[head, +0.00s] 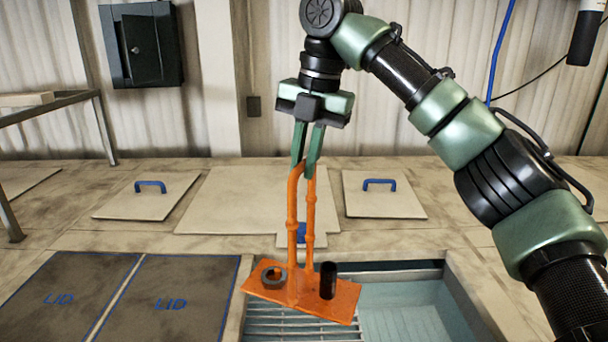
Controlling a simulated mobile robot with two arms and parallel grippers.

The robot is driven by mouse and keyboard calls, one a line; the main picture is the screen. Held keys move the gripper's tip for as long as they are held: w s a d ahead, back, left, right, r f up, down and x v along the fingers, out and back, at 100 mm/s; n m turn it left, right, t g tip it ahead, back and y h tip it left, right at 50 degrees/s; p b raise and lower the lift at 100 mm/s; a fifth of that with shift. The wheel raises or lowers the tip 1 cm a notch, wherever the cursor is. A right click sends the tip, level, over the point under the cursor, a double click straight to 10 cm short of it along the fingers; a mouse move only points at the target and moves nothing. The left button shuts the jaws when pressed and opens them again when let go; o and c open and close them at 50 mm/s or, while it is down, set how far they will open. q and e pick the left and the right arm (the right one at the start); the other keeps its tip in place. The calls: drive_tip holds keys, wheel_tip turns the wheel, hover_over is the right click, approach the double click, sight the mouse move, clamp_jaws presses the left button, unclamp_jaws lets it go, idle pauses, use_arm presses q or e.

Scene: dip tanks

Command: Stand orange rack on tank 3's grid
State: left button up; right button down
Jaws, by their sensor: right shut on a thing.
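The orange rack (310,301) has a flat base and a tall looped handle. A grey ring (273,278) and a black cylinder (328,280) sit on its base. My right gripper (305,168) points down and is shut on the top of the handle. The rack's base appears over an open tank (408,312), turned at an angle to the tank's edges. A slatted metal grid (282,320) shows in the tank's left part, partly hidden by the rack. I cannot tell whether the base touches the grid. No tank number is readable. My left gripper is not in view.
Two dark panels marked LID (176,303) cover the area left of the open tank. Pale covers with blue handles (380,184) lie behind it. The tank's right part holds bluish liquid or floor, clear of objects. A metal frame (100,125) stands at far left.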

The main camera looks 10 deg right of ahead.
wheel_tip(320, 180, down, 18)
drive_tip(key=p, duration=0.3)
drive_tip(key=shift+w+p, duration=0.15)
drive_tip(key=shift+p, duration=0.2)
drive_tip(key=c, duration=1.8)
unclamp_jaws()
drive_tip(key=shift+f, duration=0.1)
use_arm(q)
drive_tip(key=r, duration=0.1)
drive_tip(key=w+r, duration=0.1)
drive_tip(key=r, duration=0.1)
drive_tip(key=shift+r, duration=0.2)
use_arm(e)
drive_tip(key=o, duration=0.3)
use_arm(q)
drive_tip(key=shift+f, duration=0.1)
use_arm(e)
drive_tip(key=shift+o, duration=0.2)
drive_tip(key=shift+d, duration=0.1)
use_arm(q)
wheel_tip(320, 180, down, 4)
drive_tip(key=b, duration=0.4)
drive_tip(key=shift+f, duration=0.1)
use_arm(e)
wheel_tip(320, 180, up, 12)
drive_tip(key=s+d, duration=0.1)
drive_tip(key=shift+s+d, duration=0.2)
drive_tip(key=shift+d, duration=0.15)
